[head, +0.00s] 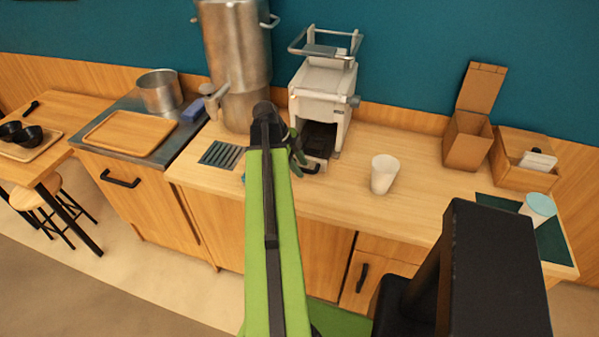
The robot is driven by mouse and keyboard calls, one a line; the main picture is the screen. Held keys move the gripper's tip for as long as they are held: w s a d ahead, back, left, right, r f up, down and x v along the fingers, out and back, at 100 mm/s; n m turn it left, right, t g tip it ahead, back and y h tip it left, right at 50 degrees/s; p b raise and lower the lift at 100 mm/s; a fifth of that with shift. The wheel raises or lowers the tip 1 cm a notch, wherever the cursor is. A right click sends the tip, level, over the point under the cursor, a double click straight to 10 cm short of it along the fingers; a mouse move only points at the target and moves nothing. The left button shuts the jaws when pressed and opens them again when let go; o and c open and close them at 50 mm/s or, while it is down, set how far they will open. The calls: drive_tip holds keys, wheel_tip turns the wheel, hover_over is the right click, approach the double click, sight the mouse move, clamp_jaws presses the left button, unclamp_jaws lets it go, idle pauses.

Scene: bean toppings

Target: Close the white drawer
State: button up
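A white machine (322,88) stands on the wooden counter against the teal wall. Its white drawer (318,161) is low at the front, with a dark inside and a dark handle (311,169); it appears pulled out. My green arm reaches up the middle of the picture. My gripper (297,156) is at the left side of the drawer, close to its front and handle. I cannot tell whether it touches the drawer. My arm hides part of the gripper, so its opening does not show clearly.
A white cup (384,174) stands on the counter right of the drawer. A large metal urn (236,60) and a dark drip grate (221,154) are to the left. Cardboard boxes (468,138) stand at the right. The counter between cup and boxes is clear.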

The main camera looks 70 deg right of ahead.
drive_tip(key=shift+c, duration=0.4)
clamp_jaws()
idle(1.1)
